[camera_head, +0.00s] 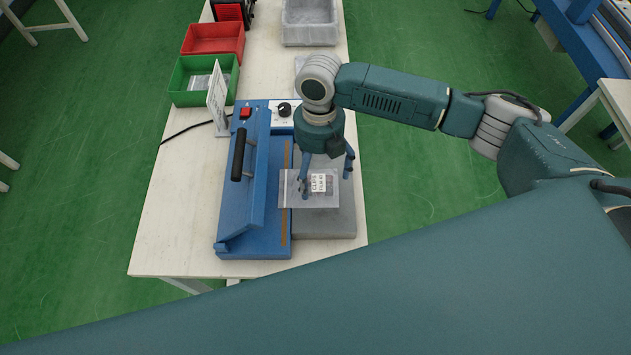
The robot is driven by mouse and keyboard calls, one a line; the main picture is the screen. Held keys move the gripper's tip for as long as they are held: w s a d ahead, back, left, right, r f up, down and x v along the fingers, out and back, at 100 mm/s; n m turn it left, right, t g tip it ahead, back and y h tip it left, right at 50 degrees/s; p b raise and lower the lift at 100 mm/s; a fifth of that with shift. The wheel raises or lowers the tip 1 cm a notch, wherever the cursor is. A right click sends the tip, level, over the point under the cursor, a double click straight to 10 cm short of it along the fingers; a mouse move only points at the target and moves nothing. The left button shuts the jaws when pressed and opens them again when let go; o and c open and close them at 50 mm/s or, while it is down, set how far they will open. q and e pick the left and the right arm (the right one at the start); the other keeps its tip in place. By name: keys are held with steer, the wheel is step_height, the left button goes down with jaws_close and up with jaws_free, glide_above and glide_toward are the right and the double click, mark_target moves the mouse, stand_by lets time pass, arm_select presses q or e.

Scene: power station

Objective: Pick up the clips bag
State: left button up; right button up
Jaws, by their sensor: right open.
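The clips bag (295,195) is a clear flat plastic bag with a white printed label. It lies across the right edge of a blue sealing machine (240,205) and a grey block (335,222) beside it. My right gripper (325,184) points down over the bag with its fingers spread, one near the label's left side and the other at the right. Nothing is seen held in it. Whether the fingertips touch the bag cannot be told. My left gripper is not in view.
The machine has a black handle (238,155) and a red switch. A white sign (217,98) stands behind it. A green bin (194,98) with bags, a red bin (213,45) and a grey bin (309,33) stand farther back on the pale table (163,215). The table's front left is clear.

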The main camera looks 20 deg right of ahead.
mark_target(319, 183)
steer(key=f, duration=0.3)
steer(key=shift+s+p, duration=0.2)
steer(key=shift+p, duration=0.15)
steer(key=shift+f, duration=0.1)
steer(key=shift+c, duration=0.3)
steer(key=c, duration=0.8)
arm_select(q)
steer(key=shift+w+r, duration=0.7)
arm_select(e)
steer(key=c, duration=0.7)
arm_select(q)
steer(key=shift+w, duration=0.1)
